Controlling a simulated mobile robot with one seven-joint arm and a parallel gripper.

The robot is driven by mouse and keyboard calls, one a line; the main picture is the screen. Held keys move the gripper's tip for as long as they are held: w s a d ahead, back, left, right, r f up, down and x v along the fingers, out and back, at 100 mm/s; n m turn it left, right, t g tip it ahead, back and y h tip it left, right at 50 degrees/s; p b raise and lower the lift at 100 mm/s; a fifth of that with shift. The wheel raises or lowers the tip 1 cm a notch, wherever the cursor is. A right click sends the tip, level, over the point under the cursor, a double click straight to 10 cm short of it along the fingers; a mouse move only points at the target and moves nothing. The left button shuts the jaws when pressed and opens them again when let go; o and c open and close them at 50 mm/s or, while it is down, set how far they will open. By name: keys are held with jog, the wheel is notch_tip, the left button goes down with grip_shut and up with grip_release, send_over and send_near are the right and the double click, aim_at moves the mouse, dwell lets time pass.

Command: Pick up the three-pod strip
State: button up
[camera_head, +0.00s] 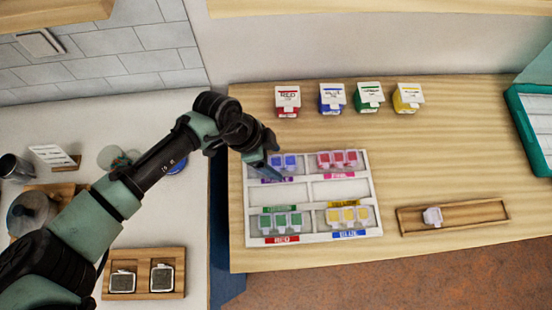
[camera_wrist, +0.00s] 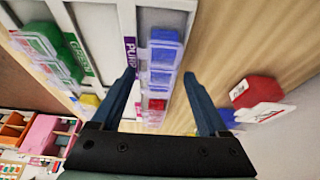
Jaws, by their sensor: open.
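A clear strip with blue pods (camera_head: 290,161) lies in the top left compartment of the white board (camera_head: 306,190), beside a purple label. My gripper (camera_head: 276,174) is over this strip and hides part of it. In the wrist view three blue pods (camera_wrist: 161,54) show in a row. My open gripper (camera_wrist: 159,75) has one finger on each side of the strip's line, with nothing held. Strips with red (camera_head: 338,159), green (camera_head: 281,222) and yellow pods (camera_head: 348,215) lie in the other corners. I cannot tell whether the fingers touch the blue strip.
Red (camera_head: 288,101), blue (camera_head: 332,97), green (camera_head: 369,96) and yellow boxes (camera_head: 408,97) stand behind the board. A wooden tray (camera_head: 475,216) with a small pale piece (camera_head: 433,217) lies to the right. Bare wood lies between board and boxes. A teal-edged case (camera_head: 514,110) stands far right.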

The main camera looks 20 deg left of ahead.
jog(key=shift+d+f, duration=0.1)
jog(key=shift+f, duration=0.25)
jog(key=shift+w+r, duration=0.1)
grip_shut()
